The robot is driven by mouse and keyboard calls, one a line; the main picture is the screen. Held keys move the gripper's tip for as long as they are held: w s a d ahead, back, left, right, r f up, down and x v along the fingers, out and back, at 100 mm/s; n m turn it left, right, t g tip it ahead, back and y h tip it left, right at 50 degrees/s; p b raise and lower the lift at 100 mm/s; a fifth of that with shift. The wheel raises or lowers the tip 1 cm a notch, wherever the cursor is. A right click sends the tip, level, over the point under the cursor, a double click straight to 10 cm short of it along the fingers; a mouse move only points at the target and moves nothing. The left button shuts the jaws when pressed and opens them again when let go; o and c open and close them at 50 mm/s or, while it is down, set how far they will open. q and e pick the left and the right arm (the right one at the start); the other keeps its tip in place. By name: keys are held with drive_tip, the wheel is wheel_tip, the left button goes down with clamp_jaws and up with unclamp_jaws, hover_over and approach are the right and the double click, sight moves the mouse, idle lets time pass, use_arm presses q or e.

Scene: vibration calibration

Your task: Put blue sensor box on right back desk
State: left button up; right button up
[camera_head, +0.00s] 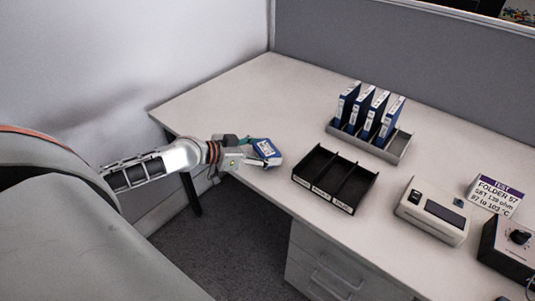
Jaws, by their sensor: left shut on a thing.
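A small blue sensor box (265,148) with a pale label is at the left front edge of the desk (235,98). My left gripper (262,156) reaches in from the left and is shut on the blue box. The box appears at or just above the desk edge; I cannot tell whether it touches the desktop. My right gripper is not in view.
A black tray with several compartments (322,196) stands right of the box. Behind it, a grey rack (399,147) holds several blue folders (378,105). A white device (433,216), a label card (495,196) and a black knobbed box (510,250) stand at right. The desk's back left is clear.

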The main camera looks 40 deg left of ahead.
use_arm(q)
drive_tip(key=shift+f, duration=0.4)
drive_tip(key=shift+r, duration=0.15)
drive_tip(key=shift+f, duration=0.3)
drive_tip(key=o, duration=1.2)
drive_tip(key=shift+r, duration=0.1)
